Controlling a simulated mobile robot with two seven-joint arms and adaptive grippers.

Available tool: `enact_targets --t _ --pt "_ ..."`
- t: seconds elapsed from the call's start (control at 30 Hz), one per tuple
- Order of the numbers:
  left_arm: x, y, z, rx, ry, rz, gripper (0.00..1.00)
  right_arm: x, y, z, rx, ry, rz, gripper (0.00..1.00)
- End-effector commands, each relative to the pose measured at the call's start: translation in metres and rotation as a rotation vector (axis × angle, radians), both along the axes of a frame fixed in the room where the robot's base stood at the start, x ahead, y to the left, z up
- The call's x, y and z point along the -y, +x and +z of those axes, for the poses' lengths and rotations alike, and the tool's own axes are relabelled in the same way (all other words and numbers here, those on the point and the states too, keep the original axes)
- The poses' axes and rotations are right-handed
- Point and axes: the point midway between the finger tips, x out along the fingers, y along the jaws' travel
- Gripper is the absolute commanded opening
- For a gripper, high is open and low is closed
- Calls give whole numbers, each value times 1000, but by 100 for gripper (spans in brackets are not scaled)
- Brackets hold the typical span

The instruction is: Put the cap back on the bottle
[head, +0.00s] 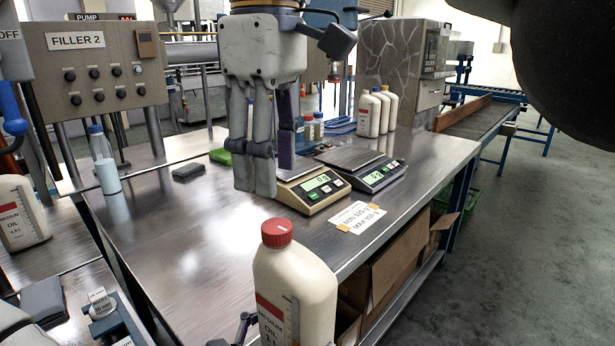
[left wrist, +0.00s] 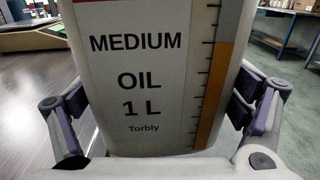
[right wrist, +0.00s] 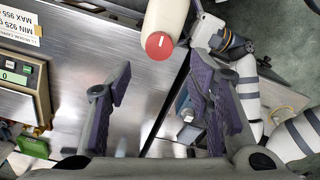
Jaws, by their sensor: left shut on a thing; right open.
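The cream oil bottle (head: 295,285) stands upright at the front of the head view, its label reading MEDIUM OIL 1 L. The red cap (head: 277,233) sits on its neck; it also shows in the right wrist view (right wrist: 159,45). My left gripper (left wrist: 160,125) is shut on the bottle, with a finger on each side of the label; in the head view it is mostly hidden at the bottom edge. My right gripper (head: 265,185) is open and empty, pointing down over the steel table behind the bottle, apart from the cap.
Two scales (head: 312,187) (head: 362,168) stand on the steel table (head: 215,230) behind my right gripper. Several white bottles (head: 370,115) stand farther back. A white label card (head: 355,216) lies near the right edge. Another oil bottle (head: 20,215) is at the far left.

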Motion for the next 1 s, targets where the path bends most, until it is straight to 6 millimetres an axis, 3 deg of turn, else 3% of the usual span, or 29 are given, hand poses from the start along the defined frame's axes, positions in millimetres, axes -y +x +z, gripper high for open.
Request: enact_targets --t 0.43,0.8,1.0 --pt "0 0 2 4 -2 0 14 2 1 -3 -1 -1 60 47" --pt "0 0 2 4 -2 0 14 2 1 -61 -2 1 58 47" --pt "0 0 2 4 -2 0 14 1 1 -76 1 2 58 47"
